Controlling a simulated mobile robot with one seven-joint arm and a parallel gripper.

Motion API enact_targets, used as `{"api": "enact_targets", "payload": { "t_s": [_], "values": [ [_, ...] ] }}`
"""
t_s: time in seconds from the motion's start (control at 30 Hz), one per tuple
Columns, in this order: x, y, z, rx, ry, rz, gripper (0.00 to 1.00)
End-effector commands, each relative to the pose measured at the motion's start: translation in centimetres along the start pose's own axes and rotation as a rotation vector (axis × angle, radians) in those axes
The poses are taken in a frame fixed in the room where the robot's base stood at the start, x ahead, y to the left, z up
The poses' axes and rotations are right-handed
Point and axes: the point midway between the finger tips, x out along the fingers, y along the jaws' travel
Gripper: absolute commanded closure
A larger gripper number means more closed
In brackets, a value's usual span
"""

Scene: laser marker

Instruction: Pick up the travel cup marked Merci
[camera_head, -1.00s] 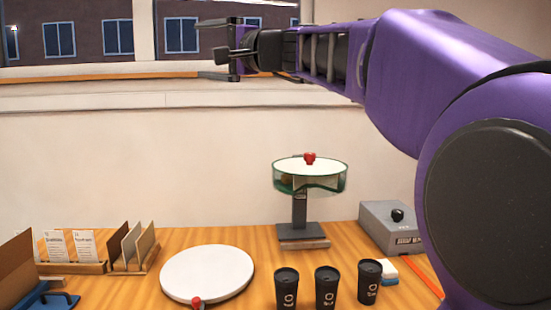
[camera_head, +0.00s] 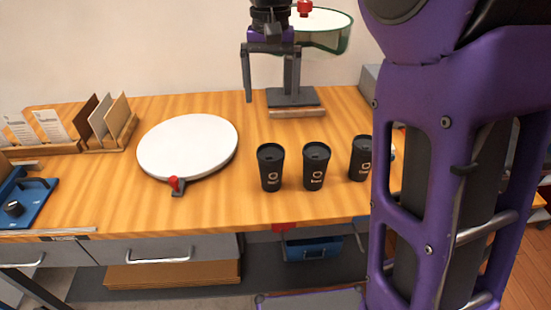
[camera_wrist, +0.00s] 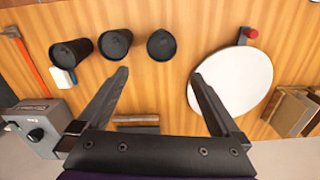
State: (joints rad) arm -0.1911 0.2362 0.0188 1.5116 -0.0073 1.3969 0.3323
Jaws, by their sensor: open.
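Three black lidded travel cups stand upright in a row on the wooden table: a left cup (camera_head: 270,168), a middle cup (camera_head: 314,168) and a right cup (camera_head: 360,159). Each has a pale ring mark with a small word below it, too small to read, so I cannot tell which says Merci. In the wrist view the same cups show from above in reversed order: left (camera_wrist: 160,45), middle (camera_wrist: 115,43), right (camera_wrist: 70,53). My gripper (camera_head: 271,97) is open, empty and pointing down, above the table and behind the cups. Its spread fingers also show in the wrist view (camera_wrist: 160,76).
A white round turntable (camera_head: 188,146) with a red knob lies left of the cups. A stand (camera_head: 292,98) with a green-rimmed dish is behind my gripper. Card holders (camera_head: 105,135) and a blue tray (camera_head: 28,205) are at left. A grey box (camera_wrist: 38,128) is near the right cup.

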Motion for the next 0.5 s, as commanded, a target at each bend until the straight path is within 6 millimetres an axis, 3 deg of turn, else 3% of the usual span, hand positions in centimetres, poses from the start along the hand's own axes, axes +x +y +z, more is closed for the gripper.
{"api": "enact_targets", "payload": {
  "t_s": [0.3,0.5],
  "values": [
    [7.2,-0.1,0.1,0.0,-0.003,-0.001,0.0],
    [10.4,-0.1,0.0,0.0,-0.001,-0.002,0.0]
  ]
}}
